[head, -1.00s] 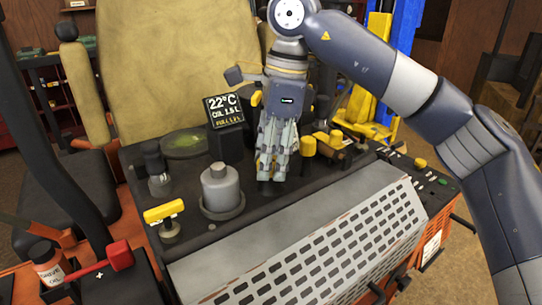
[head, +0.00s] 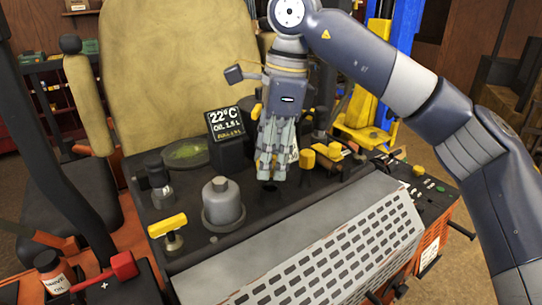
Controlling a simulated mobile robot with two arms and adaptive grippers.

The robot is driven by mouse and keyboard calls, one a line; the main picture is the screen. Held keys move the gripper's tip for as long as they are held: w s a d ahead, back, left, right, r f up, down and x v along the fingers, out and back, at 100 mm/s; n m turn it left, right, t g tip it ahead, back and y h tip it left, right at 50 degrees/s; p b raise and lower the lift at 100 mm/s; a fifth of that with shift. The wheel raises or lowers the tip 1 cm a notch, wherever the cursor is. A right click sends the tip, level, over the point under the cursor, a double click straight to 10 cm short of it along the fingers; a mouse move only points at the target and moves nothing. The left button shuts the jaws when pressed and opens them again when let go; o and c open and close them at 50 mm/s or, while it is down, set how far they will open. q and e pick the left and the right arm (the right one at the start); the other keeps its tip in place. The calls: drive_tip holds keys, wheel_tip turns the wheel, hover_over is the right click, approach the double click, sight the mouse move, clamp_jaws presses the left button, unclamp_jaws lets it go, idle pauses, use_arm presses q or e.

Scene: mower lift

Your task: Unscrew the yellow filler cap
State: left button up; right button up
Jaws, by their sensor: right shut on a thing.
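My right gripper (head: 270,176) points down at the dark engine deck (head: 245,238), right of the grey cylinder. A dark round part shows just under the fingertips. A separate yellow knob (head: 307,158) stands just right of the fingers, apart from them. A yellow T-handle (head: 167,225) stands at the deck's left front. My left gripper is out of view.
A grey cylinder (head: 222,203) stands left of the gripper. A small display (head: 226,122) reading 22°C is close behind it. A slotted grey cover (head: 310,250) fills the front. An oil bottle (head: 53,274) and a red-handled part (head: 122,265) are at lower left.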

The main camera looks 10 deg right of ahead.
wheel_tip(320, 180, up, 2)
drive_tip(key=shift+r+p, duration=0.2)
drive_tip(key=shift+p, duration=0.5)
wheel_tip(320, 180, up, 2)
drive_tip(key=shift+r, duration=0.9)
wheel_tip(320, 180, up, 3)
drive_tip(key=shift+r, duration=0.1)
